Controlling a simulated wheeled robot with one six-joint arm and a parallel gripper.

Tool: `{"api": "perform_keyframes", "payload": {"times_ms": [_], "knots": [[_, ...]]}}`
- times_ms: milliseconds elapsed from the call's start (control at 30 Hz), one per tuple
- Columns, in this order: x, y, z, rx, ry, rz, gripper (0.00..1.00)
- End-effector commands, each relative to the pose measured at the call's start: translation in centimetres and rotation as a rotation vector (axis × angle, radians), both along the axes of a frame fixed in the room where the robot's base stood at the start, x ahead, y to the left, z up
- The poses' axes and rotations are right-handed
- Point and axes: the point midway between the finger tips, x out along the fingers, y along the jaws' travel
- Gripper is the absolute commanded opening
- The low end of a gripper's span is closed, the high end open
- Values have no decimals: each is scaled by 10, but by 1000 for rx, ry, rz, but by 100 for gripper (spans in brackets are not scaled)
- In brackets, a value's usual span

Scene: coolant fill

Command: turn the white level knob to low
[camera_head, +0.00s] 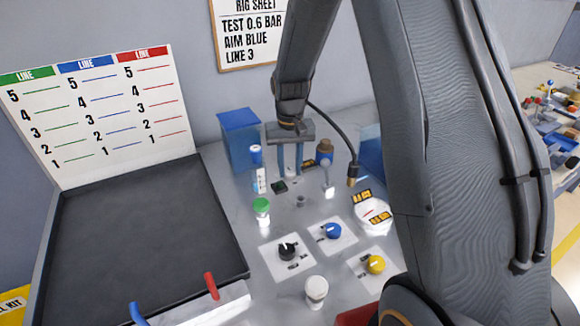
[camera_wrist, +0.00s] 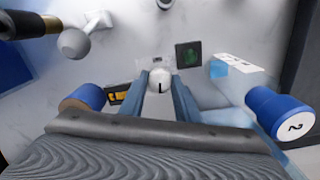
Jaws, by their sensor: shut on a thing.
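The white level knob (camera_wrist: 160,84) is a small round white cap with a black pointer mark on its face. It sits between the two fingers of my gripper (camera_wrist: 160,92) in the wrist view. The fingers are shut on its sides. The low and high wording around the knob is too small to read.
A dark square with a green mark (camera_wrist: 188,56) lies close beside the knob. A blue-capped bottle marked 2 (camera_wrist: 279,112) stands at right in the wrist view, and a grey ball-topped lever (camera_wrist: 73,43) at left. Black (camera_head: 287,249), blue (camera_head: 332,231) and yellow (camera_head: 376,264) knobs sit nearer the front.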

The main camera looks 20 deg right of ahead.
Motion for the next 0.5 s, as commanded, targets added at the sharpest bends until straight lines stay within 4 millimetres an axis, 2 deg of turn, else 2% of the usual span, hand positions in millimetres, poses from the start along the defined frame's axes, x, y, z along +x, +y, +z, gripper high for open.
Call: {"api": "perform_keyframes", "payload": {"times_ms": [500], "knots": [[1, 0, 1, 0, -2, 46, 7]]}}
